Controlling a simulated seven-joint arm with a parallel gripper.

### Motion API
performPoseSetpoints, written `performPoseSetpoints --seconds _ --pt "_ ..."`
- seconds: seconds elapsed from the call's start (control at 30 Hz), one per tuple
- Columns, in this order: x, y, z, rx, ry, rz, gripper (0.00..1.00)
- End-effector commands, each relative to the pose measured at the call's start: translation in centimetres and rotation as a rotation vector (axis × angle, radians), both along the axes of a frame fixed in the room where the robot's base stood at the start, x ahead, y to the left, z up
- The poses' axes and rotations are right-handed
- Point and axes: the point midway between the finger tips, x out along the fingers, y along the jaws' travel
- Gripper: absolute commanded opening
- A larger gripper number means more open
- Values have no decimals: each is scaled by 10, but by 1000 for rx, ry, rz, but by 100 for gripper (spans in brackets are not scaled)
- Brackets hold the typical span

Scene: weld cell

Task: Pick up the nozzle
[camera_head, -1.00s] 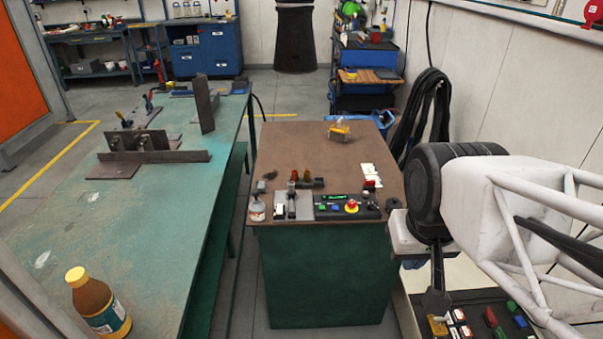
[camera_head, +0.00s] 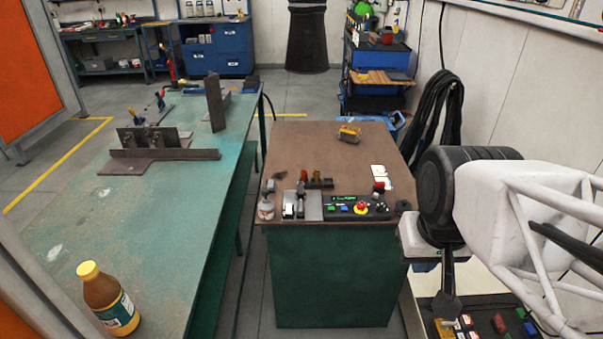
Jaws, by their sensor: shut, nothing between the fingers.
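I cannot pick out the nozzle for certain. A small brass-yellow piece (camera_head: 443,328) lies at the bottom edge in the lower right, partly hidden behind my gripper's tip and cut by the frame. My gripper (camera_head: 447,307) hangs down from my arm at the right, dark and narrow, seen side-on. It looks shut and empty. Its tip is just above or in front of the yellow piece; I cannot tell whether they touch.
A dark panel (camera_head: 484,302) with several coloured items is under my gripper. The brown table (camera_head: 300,145) bears a control box (camera_head: 355,212), a small bottle (camera_head: 266,208) and a yellow item (camera_head: 349,133). The green bench (camera_head: 150,230) at left holds an amber bottle (camera_head: 107,298) and steel plates (camera_head: 165,154).

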Motion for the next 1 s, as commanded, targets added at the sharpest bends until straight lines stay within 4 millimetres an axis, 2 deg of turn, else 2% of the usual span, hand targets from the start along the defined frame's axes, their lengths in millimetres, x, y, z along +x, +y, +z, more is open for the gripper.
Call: performPoseSetpoints --seconds 0.2,0.57,1.0 --pt "0 0 0 0 0 0 2" --pt "0 0 0 0 0 0 57" --pt "5 2 0 16 8 -13 58"
